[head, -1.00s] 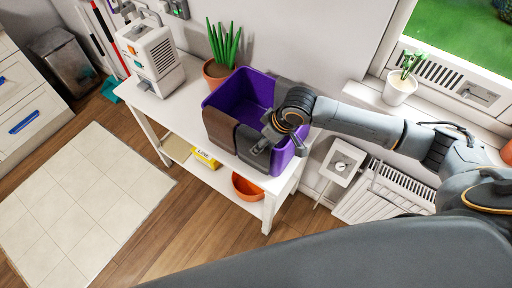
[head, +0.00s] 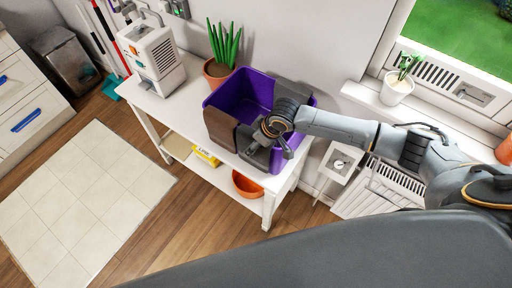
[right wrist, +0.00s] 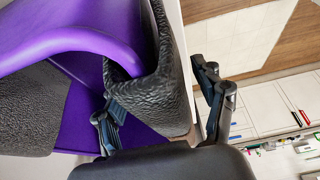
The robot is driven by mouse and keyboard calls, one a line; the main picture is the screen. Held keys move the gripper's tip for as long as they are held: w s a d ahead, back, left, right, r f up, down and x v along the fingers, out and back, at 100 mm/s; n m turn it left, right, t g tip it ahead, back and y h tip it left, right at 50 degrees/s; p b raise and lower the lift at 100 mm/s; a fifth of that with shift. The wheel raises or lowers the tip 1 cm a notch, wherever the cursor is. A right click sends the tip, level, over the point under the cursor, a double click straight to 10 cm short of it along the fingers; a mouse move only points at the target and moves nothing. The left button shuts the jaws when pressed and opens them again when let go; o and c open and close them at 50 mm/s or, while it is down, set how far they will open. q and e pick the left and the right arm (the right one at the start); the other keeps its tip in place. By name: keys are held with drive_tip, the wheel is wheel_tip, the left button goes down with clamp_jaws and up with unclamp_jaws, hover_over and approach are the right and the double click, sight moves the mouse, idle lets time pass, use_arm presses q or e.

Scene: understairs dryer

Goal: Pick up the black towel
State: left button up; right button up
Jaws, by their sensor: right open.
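The black towel (head: 257,158) hangs over the front rim of the purple bin (head: 238,93) on the white table. In the right wrist view the black towel (right wrist: 172,82) is draped over the purple rim. My right gripper (head: 273,141) is open at the towel, partly covering it in the head view. In the right wrist view my right gripper (right wrist: 163,116) has one finger on the bin's inner side and one outside, with the towel's edge between them. Whether the fingers touch it I cannot tell. My left gripper is not in view.
A brown towel (head: 220,128) hangs beside it on the rim; another dark towel (head: 291,93) lies over the back right. A potted plant (head: 218,70) and a white appliance (head: 152,55) stand left on the white table (head: 178,103). An orange bowl (head: 246,185) is on the lower shelf.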

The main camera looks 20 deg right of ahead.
drive_tip(key=shift+f, duration=0.2)
idle(0.4)
drive_tip(key=c, duration=1.3)
drive_tip(key=shift+o, duration=0.2)
wheel_tip(320, 180, up, 29)
drive_tip(key=b, duration=0.5)
drive_tip(key=shift+f, duration=0.2)
